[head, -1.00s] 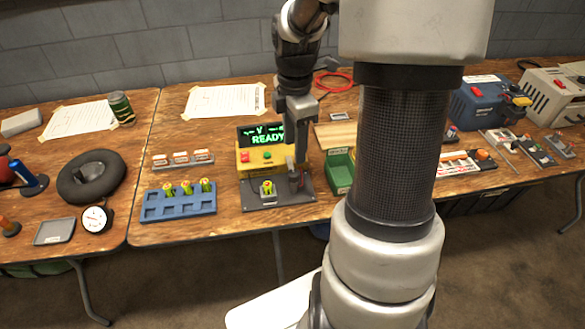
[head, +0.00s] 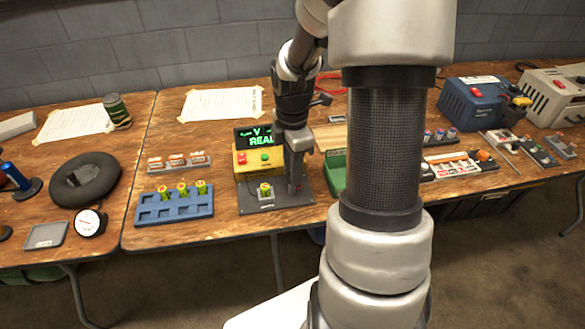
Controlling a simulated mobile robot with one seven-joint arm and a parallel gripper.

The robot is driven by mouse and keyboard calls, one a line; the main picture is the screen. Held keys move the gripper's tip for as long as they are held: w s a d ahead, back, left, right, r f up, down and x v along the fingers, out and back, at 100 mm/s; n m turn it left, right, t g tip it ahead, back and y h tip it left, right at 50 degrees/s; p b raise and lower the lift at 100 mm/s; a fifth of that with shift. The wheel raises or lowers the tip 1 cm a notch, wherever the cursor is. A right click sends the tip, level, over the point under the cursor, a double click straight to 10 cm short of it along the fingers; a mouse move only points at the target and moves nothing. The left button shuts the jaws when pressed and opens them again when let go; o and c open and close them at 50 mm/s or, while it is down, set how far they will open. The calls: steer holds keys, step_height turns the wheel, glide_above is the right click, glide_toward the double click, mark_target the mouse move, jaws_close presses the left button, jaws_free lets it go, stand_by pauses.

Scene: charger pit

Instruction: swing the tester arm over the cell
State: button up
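The tester (head: 246,163) is a yellow box with a red and a green button, a lit green screen (head: 254,137) above it and a dark base plate (head: 255,206) in front. A green and yellow cell (head: 265,190) stands upright in a small grey holder on the plate. My gripper (head: 296,187) points down over the right part of the plate, to the right of the cell. It covers the place of the tester arm, which I cannot make out clearly. I cannot tell whether the fingers are open or touching it.
A blue rack (head: 150,214) with several cells stands left of the tester. A green bin (head: 336,172) is close on the right, partly behind my arm. A labelled strip (head: 179,161) lies behind the rack. A black ring (head: 85,180) lies farther left.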

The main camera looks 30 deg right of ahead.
jaws_close()
steer(key=shift+r+p, duration=0.1)
steer(key=shift+p, duration=0.25)
steer(key=n+p, duration=0.3)
steer(key=shift+r, duration=0.2)
steer(key=n+p, duration=0.5)
steer(key=p, duration=0.2)
steer(key=n+p, duration=0.5)
steer(key=p, duration=0.1)
steer(key=shift+w+a+n, duration=0.1)
steer(key=shift+n, duration=0.3)
steer(key=n+p, duration=0.4)
steer(key=shift+f+p, duration=0.15)
steer(key=shift+p, duration=0.15)
steer(key=shift+f, duration=0.1)
